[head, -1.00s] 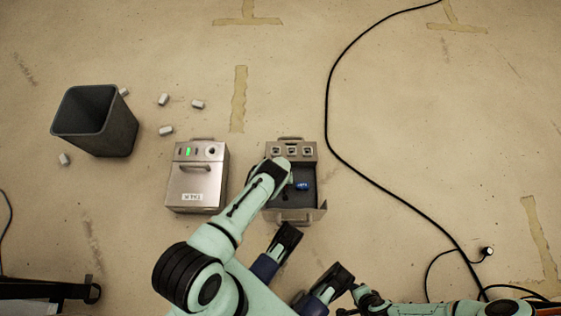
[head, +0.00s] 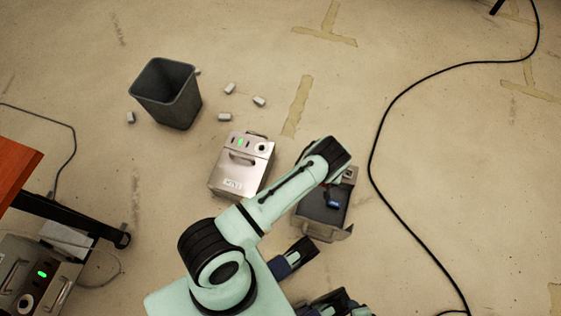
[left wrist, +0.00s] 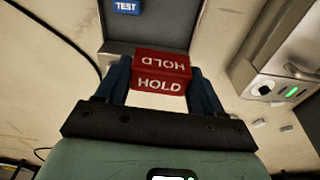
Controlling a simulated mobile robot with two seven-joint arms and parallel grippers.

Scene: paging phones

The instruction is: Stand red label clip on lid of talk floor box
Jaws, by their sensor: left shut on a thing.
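The red label clip (left wrist: 160,72), marked HOLD, is between the blue fingers of my left gripper (left wrist: 160,85) in the left wrist view. In the head view my left gripper (head: 337,172) is over the back part of the open box, and the arm hides most of the clip. The talk floor box (head: 242,165) is a metal case with a closed lid, a handle, a green light and a TALK label. It stands left of the open box, and its lid is bare. It also shows in the left wrist view (left wrist: 290,62).
The open box (head: 318,216) holds a blue TEST clip (head: 333,203). A grey bin (head: 168,95) and several small white pieces (head: 229,88) are behind. An orange table (head: 15,170) and another device (head: 38,280) are at left. A black cable (head: 374,150) runs at right.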

